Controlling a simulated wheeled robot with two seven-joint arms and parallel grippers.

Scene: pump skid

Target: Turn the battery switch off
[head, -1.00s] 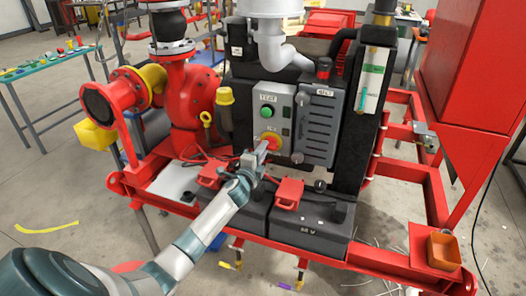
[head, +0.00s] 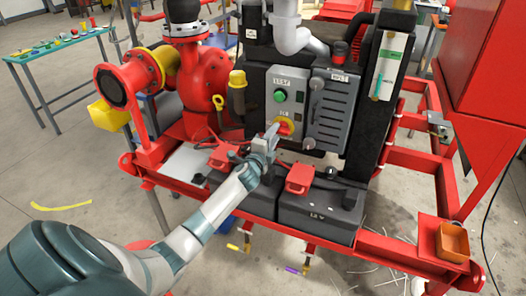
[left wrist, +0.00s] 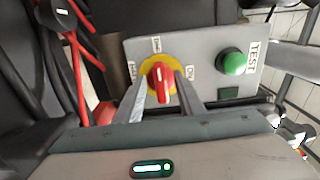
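The battery switch (head: 285,128) is a red knob on a yellow round plate, on the lower part of a grey control box (head: 270,78). In the left wrist view the red knob (left wrist: 160,82) stands lengthwise up and down in the picture, with small labels around the plate, partly too blurred to read. My left gripper (head: 271,136) is at the switch. In the left wrist view its two fingers (left wrist: 162,95) are apart, one on each side of the knob, with a gap visible on both sides. My right gripper is not in view.
A green TEST button (head: 280,96) sits above the switch; it also shows in the left wrist view (left wrist: 234,63). A grey vented box (head: 331,110) stands just right. Black batteries (head: 318,216) with red terminal covers (head: 299,178) lie below, with red cables to the left.

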